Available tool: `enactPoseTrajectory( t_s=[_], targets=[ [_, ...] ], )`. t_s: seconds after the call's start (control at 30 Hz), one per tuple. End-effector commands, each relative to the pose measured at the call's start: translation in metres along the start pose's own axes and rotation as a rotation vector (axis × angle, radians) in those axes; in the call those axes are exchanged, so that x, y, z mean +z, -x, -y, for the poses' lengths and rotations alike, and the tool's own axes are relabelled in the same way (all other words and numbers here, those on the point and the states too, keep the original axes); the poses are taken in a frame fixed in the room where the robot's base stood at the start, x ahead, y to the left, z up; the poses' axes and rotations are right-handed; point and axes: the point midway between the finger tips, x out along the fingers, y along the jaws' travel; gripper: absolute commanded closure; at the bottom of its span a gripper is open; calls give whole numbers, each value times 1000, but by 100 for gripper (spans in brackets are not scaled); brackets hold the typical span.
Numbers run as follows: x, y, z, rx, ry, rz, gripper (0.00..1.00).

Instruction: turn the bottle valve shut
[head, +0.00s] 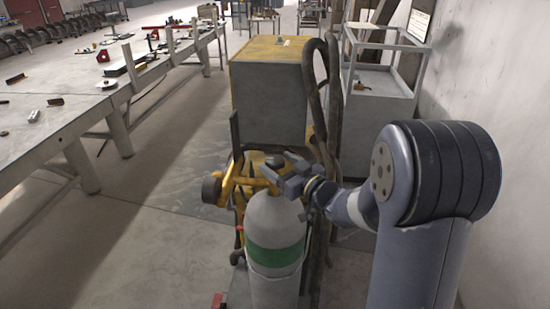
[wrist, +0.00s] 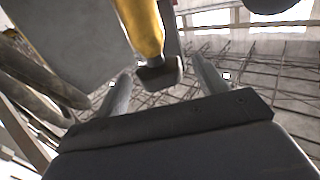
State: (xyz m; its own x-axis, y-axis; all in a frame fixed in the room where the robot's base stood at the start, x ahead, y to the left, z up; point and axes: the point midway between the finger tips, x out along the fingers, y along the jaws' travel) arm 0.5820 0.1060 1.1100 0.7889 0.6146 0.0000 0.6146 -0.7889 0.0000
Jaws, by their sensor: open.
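The gas bottle (head: 275,250) is grey with a green band and stands upright at the lower middle of the head view. My gripper (head: 280,167) is at the bottle's top, reaching in from the right, and hides part of the fittings there. In the wrist view my gripper (wrist: 160,75) is open, with one finger on each side. A yellow part with a dark end knob (wrist: 160,72), apparently the bottle valve, shows between the fingers. I see gaps on both sides of it; contact cannot be told.
A grey and yellow cabinet (head: 268,95) stands behind the bottle, with dark hoses (head: 322,100) beside it. Yellow machinery with a dark round end (head: 211,188) is left of the bottle. A long workbench (head: 60,120) with tools stands at left. The floor between is clear.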

Motion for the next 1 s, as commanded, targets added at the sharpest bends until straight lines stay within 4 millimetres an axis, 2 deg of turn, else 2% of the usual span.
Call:
enactPoseTrajectory(
  t_s=[0.03, 0.2, 0.5, 1.0],
  targets=[
    [-1, -7, 0, -1, -1, 1, 32],
    [0, -19, 0, -1, 0, 0, 32],
    [0, -20, 0, 1, 0, 0, 33],
    [0, -20, 0, 1, 0, 0, 74]
  ],
)
